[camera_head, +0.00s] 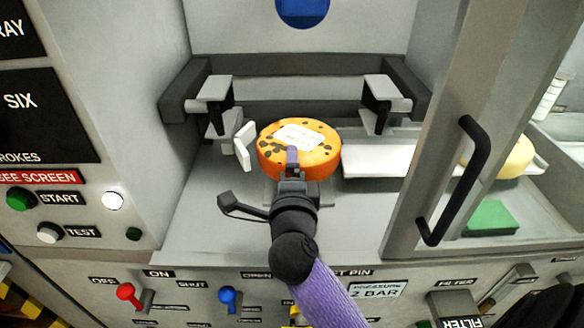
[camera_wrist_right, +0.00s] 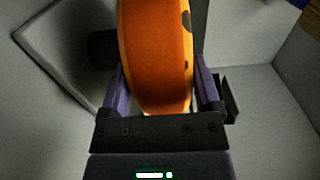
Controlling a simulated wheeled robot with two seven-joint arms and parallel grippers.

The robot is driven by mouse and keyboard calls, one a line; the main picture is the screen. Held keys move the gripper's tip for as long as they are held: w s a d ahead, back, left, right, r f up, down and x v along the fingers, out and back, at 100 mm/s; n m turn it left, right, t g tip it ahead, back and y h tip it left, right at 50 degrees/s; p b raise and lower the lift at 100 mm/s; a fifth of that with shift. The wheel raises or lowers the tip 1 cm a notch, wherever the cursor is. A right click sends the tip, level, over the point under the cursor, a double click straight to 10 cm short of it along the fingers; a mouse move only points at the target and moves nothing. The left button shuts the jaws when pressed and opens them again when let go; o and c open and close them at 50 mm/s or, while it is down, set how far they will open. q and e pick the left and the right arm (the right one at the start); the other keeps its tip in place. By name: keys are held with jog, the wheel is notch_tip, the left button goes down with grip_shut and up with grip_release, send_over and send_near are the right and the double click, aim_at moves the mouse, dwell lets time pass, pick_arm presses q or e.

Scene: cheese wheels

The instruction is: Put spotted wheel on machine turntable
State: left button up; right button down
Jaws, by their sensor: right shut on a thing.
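The spotted wheel (camera_head: 322,156) is orange with dark spots and a white label on top. It is inside the machine bay, lying about flat. My right gripper (camera_head: 291,160) reaches in from the front and is shut on the wheel's near side. In the right wrist view the wheel (camera_wrist_right: 157,60) fills the space between the two purple fingers of the gripper (camera_wrist_right: 160,95). A grey plate (camera_head: 272,190) shows partly under the wheel; I cannot tell whether the wheel touches it. My left gripper is not in view.
A white shelf (camera_head: 385,158) lies right of the wheel, and a white paddle (camera_head: 245,146) stands close on its left. Clamp brackets (camera_head: 214,90) sit behind. A door with a black handle (camera_head: 455,180) stands at right. A yellow wheel (camera_head: 515,157) and green block (camera_head: 490,217) lie beyond it.

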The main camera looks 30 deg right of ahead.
grip_release()
jog(key=shift+f, duration=0.1)
